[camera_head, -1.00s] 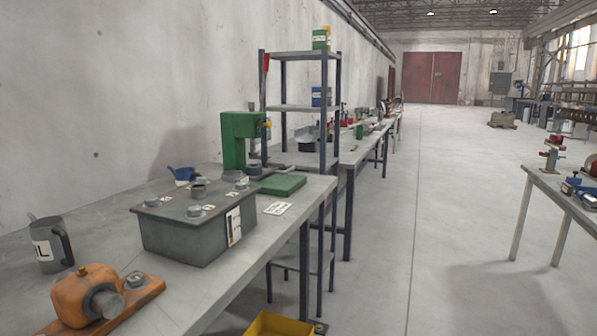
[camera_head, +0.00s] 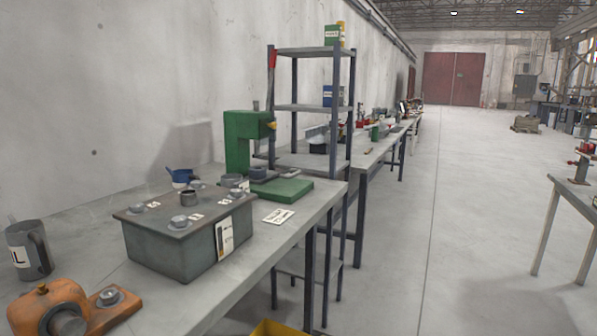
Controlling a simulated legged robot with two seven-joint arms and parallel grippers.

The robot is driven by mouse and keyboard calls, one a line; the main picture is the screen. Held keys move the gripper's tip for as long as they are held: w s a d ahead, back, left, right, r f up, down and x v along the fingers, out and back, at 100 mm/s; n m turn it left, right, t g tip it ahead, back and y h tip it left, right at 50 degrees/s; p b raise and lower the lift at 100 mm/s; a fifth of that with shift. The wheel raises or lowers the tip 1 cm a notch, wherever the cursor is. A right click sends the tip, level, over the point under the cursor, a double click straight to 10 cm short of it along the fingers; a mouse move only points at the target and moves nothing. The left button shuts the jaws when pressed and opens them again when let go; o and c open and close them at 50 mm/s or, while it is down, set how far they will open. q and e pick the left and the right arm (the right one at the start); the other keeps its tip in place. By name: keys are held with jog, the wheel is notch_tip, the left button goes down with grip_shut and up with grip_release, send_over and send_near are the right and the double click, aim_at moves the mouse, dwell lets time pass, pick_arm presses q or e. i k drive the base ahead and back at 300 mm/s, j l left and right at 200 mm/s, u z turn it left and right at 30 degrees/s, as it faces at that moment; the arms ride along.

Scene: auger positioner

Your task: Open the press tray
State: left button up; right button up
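A green press (camera_head: 240,142) stands on the workbench, left of centre, close to the wall. Its green base plate (camera_head: 283,190) lies on the bench in front of it. A dark round part (camera_head: 258,172) sits low by the press column. I cannot tell which part is the press tray or whether it is open. Neither of my grippers shows in the view.
A grey metal box (camera_head: 185,245) with several round parts on its lid stands on the workbench (camera_head: 288,246). An orange device (camera_head: 48,310) and a grey mug (camera_head: 28,250) are at the left. A shelf rack (camera_head: 312,108) stands behind the press. Floor (camera_head: 450,220) right of the bench is clear.

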aim_at(257, 174)
jog(key=i+l+u, duration=0.4)
jog(key=l, duration=0.15)
jog(key=i+l+u, duration=0.25)
jog(key=l+u, duration=0.2)
jog(key=l, duration=0.15)
jog(key=i+l+u, duration=0.2)
jog(key=l, duration=0.2)
